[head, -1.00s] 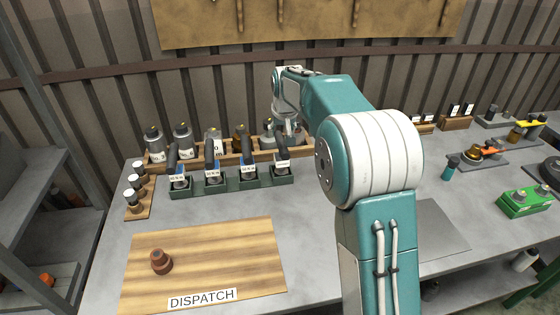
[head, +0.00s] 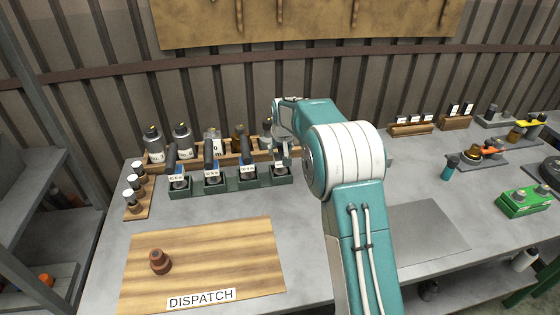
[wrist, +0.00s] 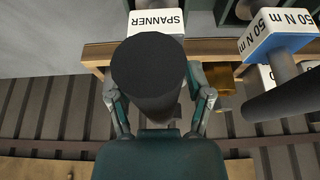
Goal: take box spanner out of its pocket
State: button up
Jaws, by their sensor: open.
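The box spanner shows in the wrist view as a thick dark cylinder (wrist: 150,75), end toward the camera, beside a white label reading SPANNER (wrist: 157,20). My gripper (wrist: 158,92) is open, with one finger on each side of the dark cylinder. Gaps seem to show beside it, but contact cannot be told. In the head view my gripper (head: 281,153) is low over that rack end. The spanner's lower part is hidden.
A neighbouring torque tool with a 50 N m label (wrist: 278,30) stands close on the right in the wrist view. Bottles (head: 183,142) stand in a wooden rack behind. The dispatch board (head: 215,255) lies in front, with a brown part (head: 159,261) on it.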

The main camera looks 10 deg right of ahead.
jog(key=shift+d, duration=0.1)
grip_shut()
jog(key=shift+r, duration=0.15)
jog(key=shift+r, duration=0.3)
notch_tip(320, 180, up, 2)
jog(key=shift+r, duration=0.25)
jog(key=s+d+r, duration=0.7)
jog(key=s+r, duration=0.2)
jog(key=s, duration=0.3)
jog(key=shift+r, duration=0.4)
